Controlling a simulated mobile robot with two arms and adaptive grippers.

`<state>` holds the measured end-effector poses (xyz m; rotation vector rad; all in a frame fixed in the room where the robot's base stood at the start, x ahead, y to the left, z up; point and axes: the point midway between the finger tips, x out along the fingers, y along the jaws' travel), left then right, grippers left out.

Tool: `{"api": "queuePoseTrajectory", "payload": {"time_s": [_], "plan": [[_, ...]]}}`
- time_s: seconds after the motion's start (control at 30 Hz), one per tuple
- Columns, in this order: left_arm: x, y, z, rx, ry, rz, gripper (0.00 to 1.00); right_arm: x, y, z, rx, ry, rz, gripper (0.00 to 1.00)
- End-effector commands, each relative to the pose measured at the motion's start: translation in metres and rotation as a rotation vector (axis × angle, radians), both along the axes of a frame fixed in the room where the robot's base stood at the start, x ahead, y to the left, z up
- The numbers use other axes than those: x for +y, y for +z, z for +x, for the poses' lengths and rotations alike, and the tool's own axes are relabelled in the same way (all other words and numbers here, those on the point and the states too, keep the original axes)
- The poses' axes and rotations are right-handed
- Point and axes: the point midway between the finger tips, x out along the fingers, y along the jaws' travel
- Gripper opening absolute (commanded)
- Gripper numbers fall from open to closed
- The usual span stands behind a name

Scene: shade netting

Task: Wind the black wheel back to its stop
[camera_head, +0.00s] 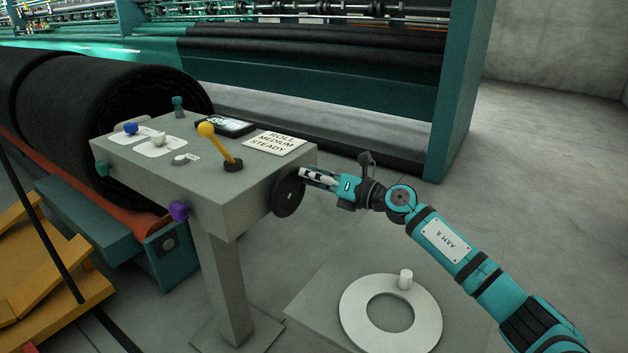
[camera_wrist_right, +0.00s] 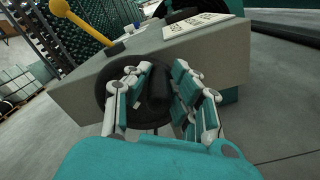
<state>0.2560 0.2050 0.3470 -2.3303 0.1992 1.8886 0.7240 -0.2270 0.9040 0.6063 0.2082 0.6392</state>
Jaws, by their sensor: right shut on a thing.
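The black wheel (camera_head: 287,192) is mounted upright on the right side of the grey control box. In the right wrist view the black wheel (camera_wrist_right: 106,92) shows behind my fingers, with a black knob (camera_wrist_right: 157,88) standing out from it. My right gripper (camera_head: 306,176) is at the wheel's upper right edge. In the wrist view my right gripper (camera_wrist_right: 160,95) has its fingers on both sides of the knob and is shut on it. The fingers hide part of the wheel. My left gripper is in neither view.
A pale ring wheel (camera_head: 430,323) lies on a grey stand below my right arm. Open floor lies to the right.

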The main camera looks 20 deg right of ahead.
Motion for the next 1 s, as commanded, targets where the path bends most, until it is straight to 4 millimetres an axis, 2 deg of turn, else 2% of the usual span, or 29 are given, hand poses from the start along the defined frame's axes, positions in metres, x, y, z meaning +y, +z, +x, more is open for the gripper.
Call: {"api": "queuePoseTrajectory", "payload": {"time_s": [0.4, 1.0], "plan": [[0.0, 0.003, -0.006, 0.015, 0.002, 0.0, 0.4, 0.014, 0.013, -0.011, -0.244, 0.003, -0.314, 0.0], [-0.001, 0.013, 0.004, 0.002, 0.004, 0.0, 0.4, 0.032, 0.018, -0.025, -0.509, 0.004, -0.655, 0.0]]}}
